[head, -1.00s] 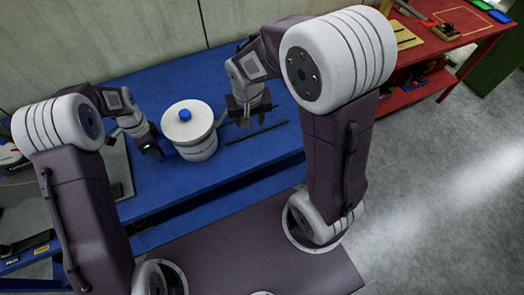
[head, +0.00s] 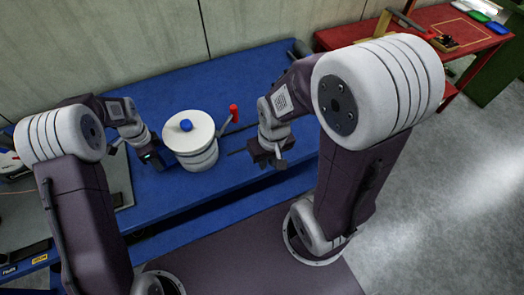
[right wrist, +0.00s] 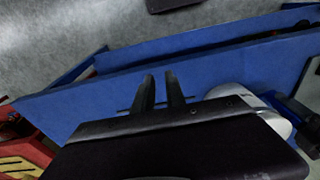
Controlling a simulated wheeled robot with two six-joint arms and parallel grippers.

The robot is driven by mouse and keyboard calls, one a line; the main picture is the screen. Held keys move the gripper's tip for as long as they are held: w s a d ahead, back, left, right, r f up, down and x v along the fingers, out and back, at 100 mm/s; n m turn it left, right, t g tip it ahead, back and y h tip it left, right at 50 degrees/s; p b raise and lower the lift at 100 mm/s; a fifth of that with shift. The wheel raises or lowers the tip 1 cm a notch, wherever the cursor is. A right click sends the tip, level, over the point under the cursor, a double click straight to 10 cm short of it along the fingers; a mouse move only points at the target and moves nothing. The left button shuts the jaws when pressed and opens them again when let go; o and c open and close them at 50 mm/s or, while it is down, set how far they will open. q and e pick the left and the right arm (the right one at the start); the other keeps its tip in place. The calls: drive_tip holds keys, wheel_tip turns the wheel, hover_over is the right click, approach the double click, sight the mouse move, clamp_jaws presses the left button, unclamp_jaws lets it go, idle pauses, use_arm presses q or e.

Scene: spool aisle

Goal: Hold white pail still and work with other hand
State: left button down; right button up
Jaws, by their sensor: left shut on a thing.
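Part of the pail (right wrist: 240,100) shows behind the gripper body.
The blue table (head: 250,85) has clear room behind the pail. A red bench (head: 455,22) with trays stands at the back right. The wall is close behind the table.

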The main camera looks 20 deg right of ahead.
drive_tip(key=w+d+r+n, duration=0.1)
drive_tip(key=w, duration=0.1)
drive_tip(key=w+r+n, duration=0.1)
drive_tip(key=w, duration=0.2)
drive_tip(key=w+d+r+n+y, duration=0.1)
drive_tip(key=w, duration=0.2)
drive_tip(key=shift+w+d+r+n, duration=0.2)
drive_tip(key=shift+d+r+n, duration=0.1)
drive_tip(key=shift+d+n, duration=0.1)
clamp_jaws()
drive_tip(key=w+d+r+n+t+y, duration=0.2)
drive_tip(key=w+d+r+n, duration=0.25)
drive_tip(key=w, duration=0.35)
drive_tip(key=w+a+f, duration=0.5)
drive_tip(key=a+f, duration=0.1)
drive_tip(key=f, duration=0.3)
drive_tip(key=shift+n, duration=0.45)
